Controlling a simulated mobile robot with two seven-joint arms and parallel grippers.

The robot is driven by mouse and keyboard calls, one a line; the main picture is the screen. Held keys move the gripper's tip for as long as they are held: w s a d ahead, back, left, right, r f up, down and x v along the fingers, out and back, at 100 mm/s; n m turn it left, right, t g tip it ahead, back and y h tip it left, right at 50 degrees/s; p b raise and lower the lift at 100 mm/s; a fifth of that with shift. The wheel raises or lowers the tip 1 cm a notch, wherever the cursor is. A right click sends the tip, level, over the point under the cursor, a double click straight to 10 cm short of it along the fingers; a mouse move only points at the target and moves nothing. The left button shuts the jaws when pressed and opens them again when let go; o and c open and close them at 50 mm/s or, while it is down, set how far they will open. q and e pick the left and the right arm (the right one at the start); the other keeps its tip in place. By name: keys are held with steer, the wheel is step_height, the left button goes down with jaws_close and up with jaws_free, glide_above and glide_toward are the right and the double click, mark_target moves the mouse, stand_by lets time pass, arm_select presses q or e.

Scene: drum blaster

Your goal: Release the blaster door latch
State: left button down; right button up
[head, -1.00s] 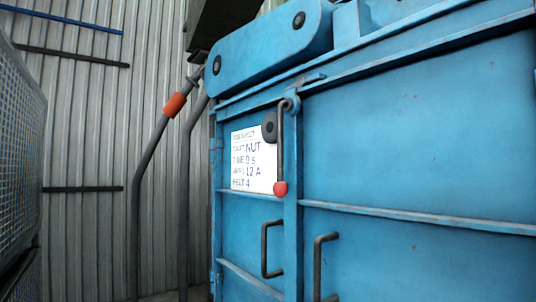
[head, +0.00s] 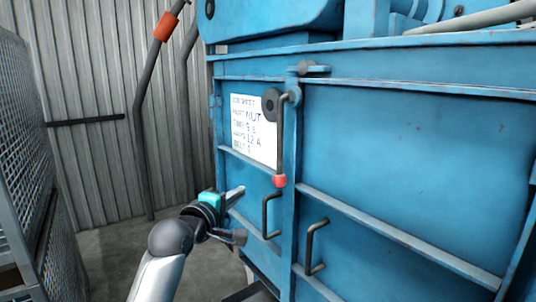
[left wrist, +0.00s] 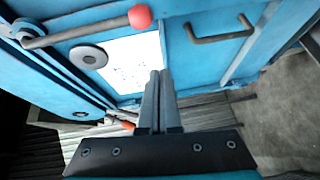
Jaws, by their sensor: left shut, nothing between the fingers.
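The door latch is a dark lever (head: 281,135) hanging straight down from a pivot near the top of the blue blaster doors (head: 390,160). A red ball (head: 280,181) is on its lower end. In the left wrist view the lever (left wrist: 80,31) and its red ball (left wrist: 140,17) lie at the upper left. My left gripper (head: 240,190) is shut and empty, in front of the left door, left of and slightly below the ball, apart from it. Its closed fingers (left wrist: 158,80) point towards the door in the wrist view. My right gripper is not in view.
Two dark door handles, the left (head: 266,215) and the right (head: 311,247), stick out below the latch. A white job sheet (head: 254,130) and a round black disc (head: 270,104) are on the left door. A mesh cage (head: 28,160) stands at the left, with bare floor between.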

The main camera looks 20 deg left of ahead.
arm_select(q)
step_height(320, 180, up, 7)
steer(key=s, duration=0.1)
steer(key=shift+d+f+n+t+p, duration=0.15)
steer(key=shift+d+n+t+p, duration=0.05)
steer(key=shift+n+t+p, duration=0.2)
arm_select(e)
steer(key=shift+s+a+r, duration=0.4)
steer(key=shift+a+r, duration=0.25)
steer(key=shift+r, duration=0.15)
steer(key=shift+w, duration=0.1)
arm_select(q)
steer(key=w+d+p, duration=0.1)
steer(key=w, duration=0.9)
steer(key=d, duration=0.1)
steer(key=s+d+p, duration=0.2)
steer(key=d, duration=0.1)
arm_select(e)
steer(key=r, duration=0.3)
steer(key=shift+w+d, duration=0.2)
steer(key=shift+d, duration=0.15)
arm_select(q)
steer(key=shift+a, duration=0.1)
